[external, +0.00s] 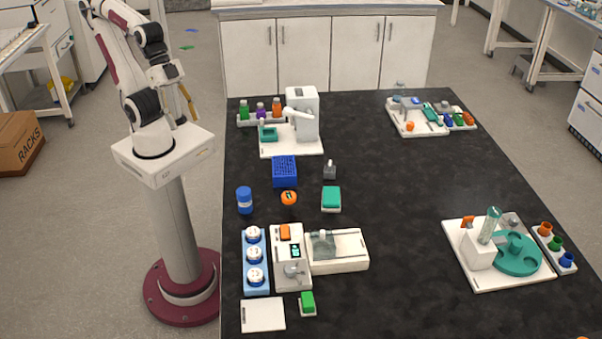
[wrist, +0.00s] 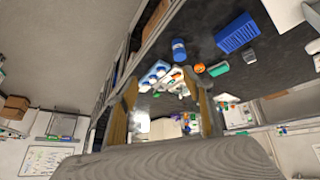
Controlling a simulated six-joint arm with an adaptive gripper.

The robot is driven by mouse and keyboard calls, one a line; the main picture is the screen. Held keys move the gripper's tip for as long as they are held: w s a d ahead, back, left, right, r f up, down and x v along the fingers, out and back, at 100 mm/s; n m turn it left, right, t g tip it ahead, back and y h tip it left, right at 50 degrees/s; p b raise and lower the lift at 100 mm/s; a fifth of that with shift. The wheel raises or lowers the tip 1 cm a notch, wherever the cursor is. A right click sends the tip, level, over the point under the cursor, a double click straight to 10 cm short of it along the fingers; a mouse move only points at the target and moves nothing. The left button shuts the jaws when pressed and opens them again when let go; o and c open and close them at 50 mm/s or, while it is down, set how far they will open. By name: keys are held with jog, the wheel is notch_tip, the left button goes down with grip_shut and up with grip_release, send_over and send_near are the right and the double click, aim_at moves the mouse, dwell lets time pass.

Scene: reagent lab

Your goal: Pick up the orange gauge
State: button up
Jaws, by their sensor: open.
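The orange gauge (external: 289,198) appears to be the small round orange piece with a dark mark, lying on the black bench just in front of the blue rack. It also shows small in the wrist view (wrist: 199,68), beyond my fingers. My gripper (external: 187,103) is raised beside my base, off the left edge of the bench and well apart from the gauge. In the wrist view my gripper (wrist: 166,92) has its two tan fingers wide apart with nothing held between them.
Near the gauge stand a blue cylinder (external: 244,200), a blue rack (external: 284,171), a grey block (external: 330,169) and a teal box (external: 331,199). A white device (external: 291,278) with an orange block (external: 285,231) stands in front. The bench's right-centre (external: 400,190) is clear.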

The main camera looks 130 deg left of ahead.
jog(key=w+d+n+t+h, duration=0.1)
jog(key=w+d+n+t, duration=0.15)
jog(key=w, duration=0.85)
jog(key=w+d+n+t, duration=0.1)
jog(key=w+d, duration=0.3)
jog(key=w, duration=0.6)
jog(key=w+a+f+n+y, duration=0.3)
jog(key=w+f, duration=0.3)
jog(key=w, duration=0.2)
jog(key=n+g+y, duration=0.2)
jog(key=n+y, duration=0.3)
jog(key=y, duration=0.4)
send_near(289, 203)
jog(key=shift+w+a+m, duration=0.15)
jog(key=shift+w+a, duration=0.05)
jog(key=shift+a, duration=0.3)
jog(key=shift+w+a+m, duration=0.1)
jog(key=shift+w+a, duration=0.15)
jog(key=shift+a, duration=0.25)
jog(key=shift+s+a+f+g+y, duration=0.3)
jog(key=shift+s+a+g, duration=0.05)
jog(key=shift+s, duration=0.1)
jog(key=shift+x, duration=1.3)
